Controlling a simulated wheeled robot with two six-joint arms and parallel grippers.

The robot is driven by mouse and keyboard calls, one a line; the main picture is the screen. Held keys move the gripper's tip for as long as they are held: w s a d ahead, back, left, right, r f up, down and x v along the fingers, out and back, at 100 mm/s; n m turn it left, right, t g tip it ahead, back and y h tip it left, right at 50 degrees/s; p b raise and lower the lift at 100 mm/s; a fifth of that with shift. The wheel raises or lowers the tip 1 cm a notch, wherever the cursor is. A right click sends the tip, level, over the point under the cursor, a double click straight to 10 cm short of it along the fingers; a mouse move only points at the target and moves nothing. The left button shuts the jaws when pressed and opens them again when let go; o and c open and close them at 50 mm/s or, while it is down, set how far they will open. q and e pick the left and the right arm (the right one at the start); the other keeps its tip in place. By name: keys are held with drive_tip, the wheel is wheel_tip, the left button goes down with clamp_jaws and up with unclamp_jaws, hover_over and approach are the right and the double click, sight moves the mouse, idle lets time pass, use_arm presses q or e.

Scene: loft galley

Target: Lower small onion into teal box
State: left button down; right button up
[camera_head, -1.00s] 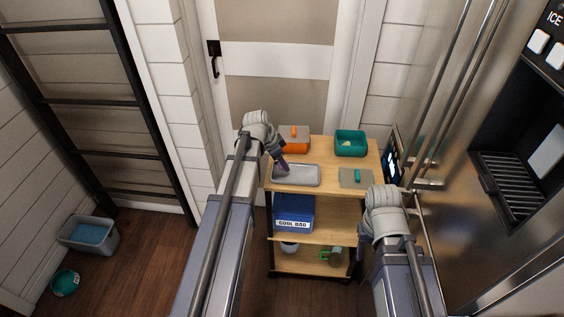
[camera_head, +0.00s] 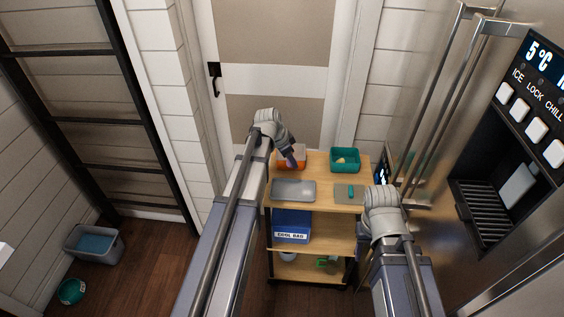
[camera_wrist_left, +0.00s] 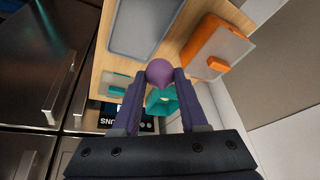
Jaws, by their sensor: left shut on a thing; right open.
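My left gripper (camera_head: 291,163) is shut on the small purple onion. The onion (camera_wrist_left: 160,72) shows between its fingertips in the left wrist view. In the head view the gripper is over the back of the cart, in front of the orange box (camera_head: 284,164) and left of the teal box. The open teal box (camera_head: 345,166) stands at the back right of the cart top, with a small pale yellow thing inside. In the left wrist view the teal box (camera_wrist_left: 160,104) is partly hidden behind the onion and fingers. My right gripper (camera_head: 383,197) is at the cart's front right; its fingers are hidden by the wrist.
A grey tray (camera_head: 293,190) and a grey lid with a teal handle (camera_head: 350,191) lie at the cart's front. A blue cool bag (camera_head: 291,226) is on the shelf below. The steel fridge (camera_head: 440,150) stands close on the right. A door is behind.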

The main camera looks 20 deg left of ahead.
use_arm(q)
drive_tip(key=w+d+r+p, duration=0.2)
drive_tip(key=w+d, duration=0.6)
drive_tip(key=b, duration=0.4)
approach(353, 151)
drive_tip(key=shift+s+d+r, duration=0.25)
drive_tip(key=shift+s+d, duration=0.7)
drive_tip(key=shift+s, duration=0.2)
drive_tip(key=shift+w+d, duration=0.1)
drive_tip(key=shift+w+d, duration=0.1)
drive_tip(key=shift+w, duration=0.05)
drive_tip(key=shift+f+b, duration=2.5)
drive_tip(key=shift+b, duration=0.15)
drive_tip(key=shift+f, duration=0.15)
